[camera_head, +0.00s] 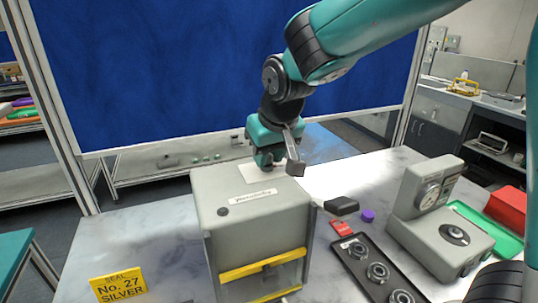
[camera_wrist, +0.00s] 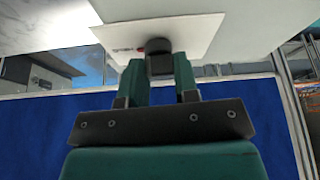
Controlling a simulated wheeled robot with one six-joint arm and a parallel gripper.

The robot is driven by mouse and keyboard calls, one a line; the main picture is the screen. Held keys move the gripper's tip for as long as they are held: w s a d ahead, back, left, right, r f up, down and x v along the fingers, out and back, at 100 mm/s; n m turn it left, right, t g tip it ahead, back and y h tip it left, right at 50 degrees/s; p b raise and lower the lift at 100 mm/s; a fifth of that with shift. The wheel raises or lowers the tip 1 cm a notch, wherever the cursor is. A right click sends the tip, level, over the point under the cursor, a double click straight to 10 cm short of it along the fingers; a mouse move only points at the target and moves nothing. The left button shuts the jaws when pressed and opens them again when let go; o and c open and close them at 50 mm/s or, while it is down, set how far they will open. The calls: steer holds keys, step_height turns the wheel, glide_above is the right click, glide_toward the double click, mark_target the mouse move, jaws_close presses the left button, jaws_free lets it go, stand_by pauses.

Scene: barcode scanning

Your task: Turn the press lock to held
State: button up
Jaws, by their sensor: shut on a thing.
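The press (camera_head: 250,205) is a grey box with yellow bars at its open front, standing on the marbled table. A white label plate (camera_head: 254,173) lies on its top at the back. In the wrist view the plate (camera_wrist: 190,35) carries small lettering, too small to read, and a red mark beside a dark knob, the press lock (camera_wrist: 159,46). My gripper (camera_head: 266,160) reaches down to the plate from behind the press. In the wrist view its two green fingers (camera_wrist: 157,66) are shut on the lock knob. The knob's turned position cannot be told.
A black tray (camera_head: 360,262) with several metal rings lies right of the press. A grey gauge device (camera_head: 437,215), a purple cap (camera_head: 367,215), a red box (camera_head: 508,206) and a green tray (camera_head: 490,228) are farther right. A yellow sign (camera_head: 118,284) stands front left.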

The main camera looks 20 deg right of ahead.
steer(key=shift+r+m+h, duration=0.1)
steer(key=shift+m+h, duration=0.2)
steer(key=shift+m, duration=0.3)
steer(key=o, duration=0.9)
steer(key=b+v, duration=0.2)
steer(key=v, duration=1.5)
steer(key=shift+s+r, duration=0.1)
steer(key=s+a+f+n+g+y, duration=0.1)
steer(key=s+f+n, duration=0.1)
steer(key=s+f, duration=0.3)
steer(key=s+a+f+n+g+y, duration=0.1)
steer(key=s+a+f+n+g, duration=0.1)
steer(key=s+f, duration=0.4)
steer(key=s+a+f+n+g+y, duration=0.1)
steer(key=s+f+n+y, duration=0.1)
steer(key=s+f, duration=0.4)
steer(key=shift+a+f+n, duration=0.15)
steer(key=shift+n, duration=0.25)
